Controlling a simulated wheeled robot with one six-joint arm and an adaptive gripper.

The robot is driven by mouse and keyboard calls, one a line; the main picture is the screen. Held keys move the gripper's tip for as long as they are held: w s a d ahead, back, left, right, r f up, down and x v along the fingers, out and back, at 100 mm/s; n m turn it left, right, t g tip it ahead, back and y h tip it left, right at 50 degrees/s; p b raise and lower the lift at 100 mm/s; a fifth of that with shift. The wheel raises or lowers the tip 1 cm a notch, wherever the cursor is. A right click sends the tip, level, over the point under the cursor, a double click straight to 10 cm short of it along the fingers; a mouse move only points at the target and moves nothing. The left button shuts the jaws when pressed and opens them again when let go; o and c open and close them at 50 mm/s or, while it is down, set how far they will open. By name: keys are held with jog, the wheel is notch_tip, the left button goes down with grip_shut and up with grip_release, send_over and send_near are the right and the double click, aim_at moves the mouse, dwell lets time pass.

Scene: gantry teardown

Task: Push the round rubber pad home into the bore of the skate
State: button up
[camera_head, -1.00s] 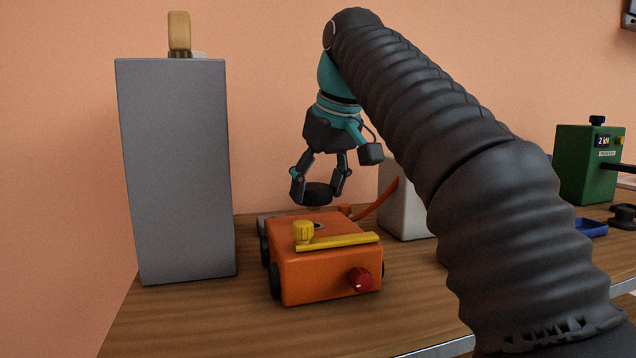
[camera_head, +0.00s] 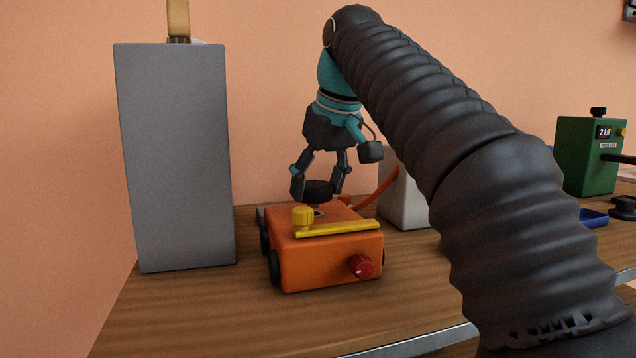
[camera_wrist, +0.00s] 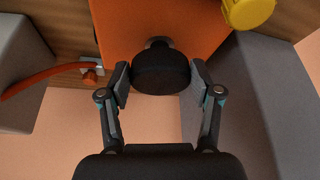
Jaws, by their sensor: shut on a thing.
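The orange skate (camera_head: 322,256) stands on the wooden bench, with a yellow knob (camera_head: 302,217), a yellow bar (camera_head: 338,229) and a red knob (camera_head: 361,266). My gripper (camera_head: 319,189) is shut on the black round rubber pad (camera_head: 319,187) and holds it just above the rear of the skate's top. In the wrist view the pad (camera_wrist: 161,73) sits between both fingertips (camera_wrist: 160,85). A grey round rim, apparently the bore (camera_wrist: 158,42), shows past the pad's edge on the skate (camera_wrist: 120,30). The pad hides most of it, so I cannot tell whether they touch.
A tall grey block (camera_head: 175,160) stands close left of the skate. A pale box (camera_head: 404,198) stands behind right, with a red-orange hose (camera_head: 378,192) running beside it. A green unit (camera_head: 588,158) is far right. Bare bench (camera_head: 200,310) lies in front.

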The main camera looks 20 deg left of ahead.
jog(key=shift+f+b, duration=1.05)
jog(key=shift+f, duration=0.45)
jog(key=o, duration=1.5)
